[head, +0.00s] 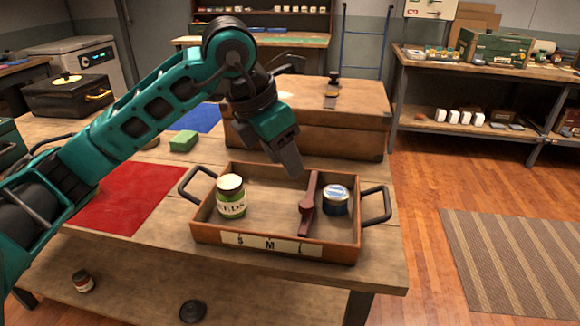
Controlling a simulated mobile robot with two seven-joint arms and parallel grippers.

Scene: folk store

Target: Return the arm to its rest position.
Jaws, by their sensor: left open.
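My left arm reaches in from the left, teal and dark grey. Its gripper (287,158) hangs pointing down over the back part of a wooden tray (275,245), in front of a wooden chest. The jaws are seen nearly side-on, open, with nothing visible between them. The tray has dark handles and a label strip on its front. In it stand a green jar with a cream lid (231,197) at left and a short dark tin (335,200) at right. A reddish-brown bar with a knob (306,205) runs between them. My right gripper is not in view.
The wooden chest (350,135) stands behind the tray. A red mat (125,200), a green block (183,141) and a blue mat (200,117) lie to the left. A black case (68,97) is farther back. Open floor lies right of the table.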

